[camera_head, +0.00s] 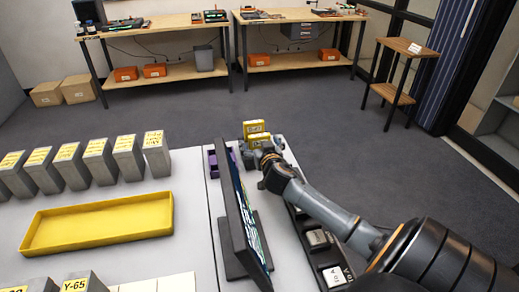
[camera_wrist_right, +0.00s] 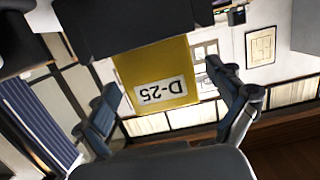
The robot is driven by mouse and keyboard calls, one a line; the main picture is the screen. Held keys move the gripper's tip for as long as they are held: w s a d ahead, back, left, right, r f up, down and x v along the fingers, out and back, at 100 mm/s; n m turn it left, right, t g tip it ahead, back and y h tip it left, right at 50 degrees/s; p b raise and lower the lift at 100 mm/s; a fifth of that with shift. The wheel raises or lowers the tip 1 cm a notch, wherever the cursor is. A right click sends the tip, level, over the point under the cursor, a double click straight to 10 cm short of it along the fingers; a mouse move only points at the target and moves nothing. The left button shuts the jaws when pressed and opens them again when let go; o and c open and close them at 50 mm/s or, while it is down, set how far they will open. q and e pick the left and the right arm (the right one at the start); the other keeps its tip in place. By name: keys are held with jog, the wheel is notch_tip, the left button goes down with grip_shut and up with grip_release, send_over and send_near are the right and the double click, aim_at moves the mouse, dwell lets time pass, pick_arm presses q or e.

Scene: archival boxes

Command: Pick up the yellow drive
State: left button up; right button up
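The yellow drive (camera_wrist_right: 155,75) is in front of my right gripper in the right wrist view. Its white label reads D-25 and appears upside down. In the head view, two yellow pieces (camera_head: 256,127) show, one above the other, at the far edge of the white table, just beyond my right gripper (camera_head: 262,153). I cannot tell which of them is the labelled drive. In the wrist view, the fingers of my right gripper (camera_wrist_right: 165,85) are spread on either side of the drive, with a gap visible at the right finger. My left gripper is not in view.
A dark monitor (camera_head: 238,215) stands left of my right arm, with a purple container (camera_head: 213,163) behind it. A yellow tray (camera_head: 100,222) and several grey labelled boxes (camera_head: 100,160) are on the left. Black holders with large keys (camera_head: 318,238) lie beneath my right arm.

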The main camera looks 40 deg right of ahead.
jog(key=c, duration=1.3)
